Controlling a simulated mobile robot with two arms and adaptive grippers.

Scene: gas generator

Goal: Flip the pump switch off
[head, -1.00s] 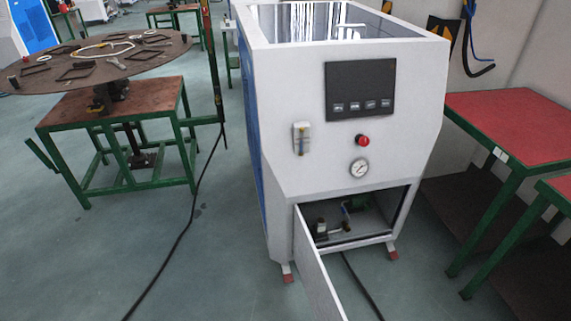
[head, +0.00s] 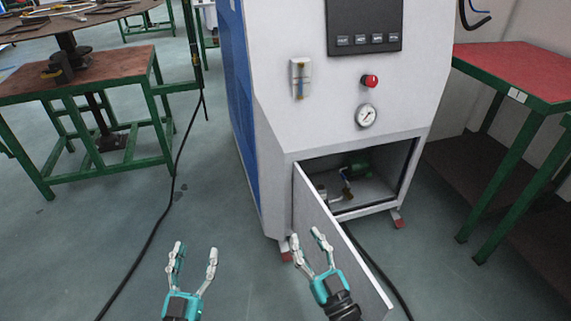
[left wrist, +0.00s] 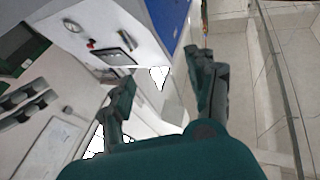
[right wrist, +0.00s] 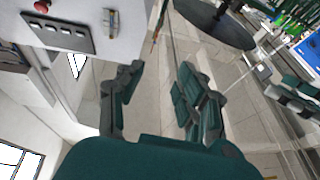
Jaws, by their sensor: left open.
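The black control panel (head: 365,22) is on the upper front of the white machine (head: 290,110). A row of several small grey switches (head: 367,40) runs along its lower edge; their labels are too small to tell which is the pump's. The panel also shows in the right wrist view (right wrist: 55,34) and the left wrist view (left wrist: 117,62). My left gripper (head: 193,258) is open and empty, low in front of the machine to its left. My right gripper (head: 307,243) is open and empty, in front of the cabinet door and well below the panel.
The cabinet door (head: 335,250) hangs open toward me below the pressure gauge (head: 366,115) and red button (head: 370,81). A red-topped table (head: 510,72) stands right, a green-framed table (head: 75,75) left. A black cable (head: 160,225) crosses the floor.

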